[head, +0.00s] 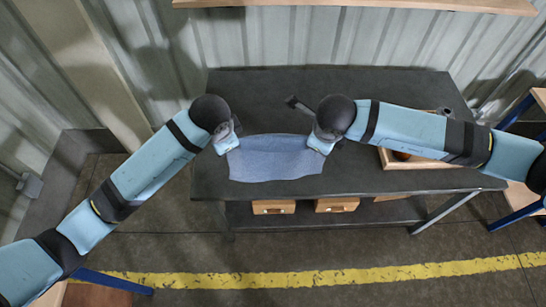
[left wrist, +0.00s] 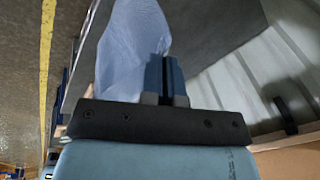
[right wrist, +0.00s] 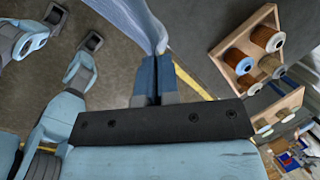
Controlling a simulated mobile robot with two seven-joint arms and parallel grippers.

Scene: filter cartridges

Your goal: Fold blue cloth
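The blue cloth (head: 275,160) is spread as a wide strip between my two grippers, over the front part of the dark table (head: 255,95). My left gripper (head: 231,147) is at its left upper corner, and the fingers look closed on the cloth's edge in the left wrist view (left wrist: 166,72). My right gripper (head: 322,144) is at its right upper corner, with the fingers closed on the edge in the right wrist view (right wrist: 154,72). The cloth also shows in the left wrist view (left wrist: 130,50) and right wrist view (right wrist: 138,22). How high its held edge is cannot be told.
A wooden tray (head: 392,164) stands on the table at right, partly under my right arm. In the right wrist view, spool-like cartridges (right wrist: 268,38) sit in wooden holders. Wooden boxes (head: 273,207) lie on the shelf below. The table's back left is clear.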

